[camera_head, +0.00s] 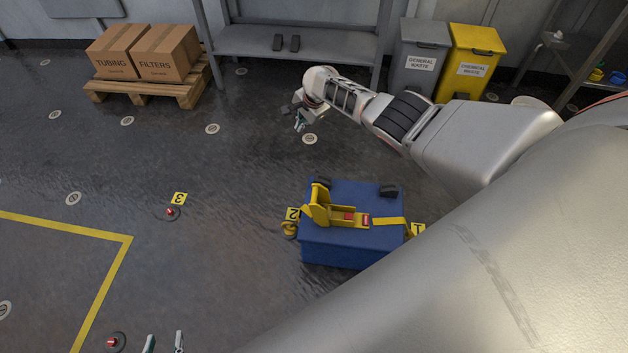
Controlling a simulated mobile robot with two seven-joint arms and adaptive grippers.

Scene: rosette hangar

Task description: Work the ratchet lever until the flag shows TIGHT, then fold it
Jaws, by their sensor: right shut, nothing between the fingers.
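The yellow ratchet lever (320,206) stands raised at the left end of a yellow strap (388,221) across a blue case (340,255). A small red flag (366,221) shows on the ratchet body; its lettering is too small to read. My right gripper (301,123) is shut and empty, out over the floor beyond the case, well apart from the lever. My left gripper (164,343) shows only its two fingertips at the bottom edge; they are spread apart with nothing visible between them. The rest of it is out of frame.
Yellow tags 2 (292,214) and 1 (418,229) flank the case near floor anchors. Tag 3 (179,198) stands by a red-centred floor fitting (171,212). Boxes on a pallet (145,92), a grey bench (300,42) and waste bins (470,62) line the back.

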